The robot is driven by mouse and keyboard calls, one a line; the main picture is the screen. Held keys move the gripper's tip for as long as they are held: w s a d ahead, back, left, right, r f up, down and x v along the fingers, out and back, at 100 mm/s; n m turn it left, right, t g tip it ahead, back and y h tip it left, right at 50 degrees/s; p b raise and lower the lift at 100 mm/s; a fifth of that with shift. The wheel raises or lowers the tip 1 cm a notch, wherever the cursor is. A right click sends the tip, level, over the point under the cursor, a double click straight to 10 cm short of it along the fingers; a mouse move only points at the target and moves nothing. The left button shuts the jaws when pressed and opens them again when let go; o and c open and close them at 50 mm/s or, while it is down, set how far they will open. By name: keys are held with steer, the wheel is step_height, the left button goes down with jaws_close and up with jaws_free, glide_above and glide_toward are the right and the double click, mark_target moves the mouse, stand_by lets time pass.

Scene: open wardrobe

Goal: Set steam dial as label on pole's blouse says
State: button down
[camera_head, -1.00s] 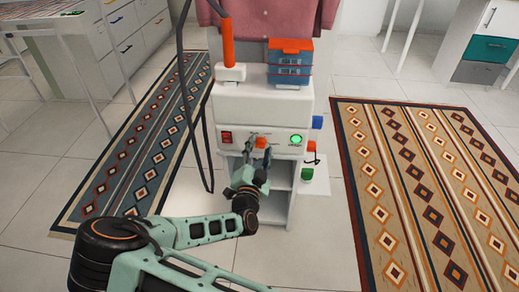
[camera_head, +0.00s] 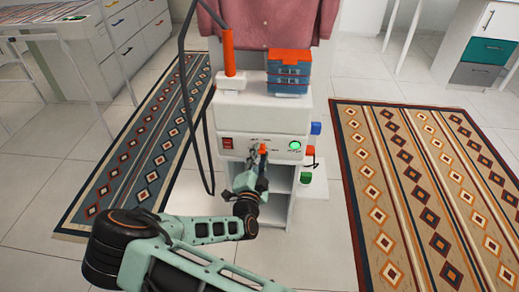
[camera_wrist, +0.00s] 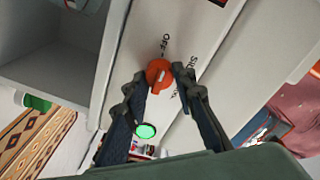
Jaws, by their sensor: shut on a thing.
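The orange steam dial (camera_head: 263,149) is on the front panel of the white steam unit (camera_head: 262,120). It also shows in the wrist view (camera_wrist: 159,73), with "OFF" and another partly covered word printed around it. My gripper (camera_wrist: 160,78) is shut on the dial, one finger on each side. In the head view my gripper (camera_head: 257,160) is at the panel and partly covers the dial marks. A pink blouse (camera_head: 285,22) hangs above the unit, cut off by the top edge. I see no readable label on it.
A red switch (camera_head: 228,142) and a lit green light (camera_head: 295,145) flank the dial. An orange handle (camera_head: 228,55) and a blue box with an orange lid (camera_head: 289,72) stand on the unit. A black hose (camera_head: 184,110) loops at its left. Open shelves are below.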

steer(key=m+p, duration=0.2)
steer(key=p, duration=0.1)
steer(key=shift+r+m, duration=0.35)
steer(key=shift+m, duration=0.05)
steer(key=m+p, duration=0.3)
steer(key=p, duration=0.1)
steer(key=shift+d, duration=0.1)
steer(key=m+p, duration=0.2)
steer(key=m, duration=0.1)
steer(key=m+p, duration=0.2)
steer(key=m, duration=0.1)
steer(key=shift+f+g+y, duration=0.15)
steer(key=shift+g+y, duration=0.15)
steer(key=shift+y, duration=0.1)
steer(key=m+p, duration=0.2)
steer(key=m, duration=0.4)
steer(key=shift+y+p, duration=0.3)
steer(key=m+p, duration=0.1)
steer(key=m, duration=0.5)
steer(key=shift+f+y, duration=0.15)
steer(key=shift+y, duration=0.25)
steer(key=c, duration=1.6)
jaws_free()
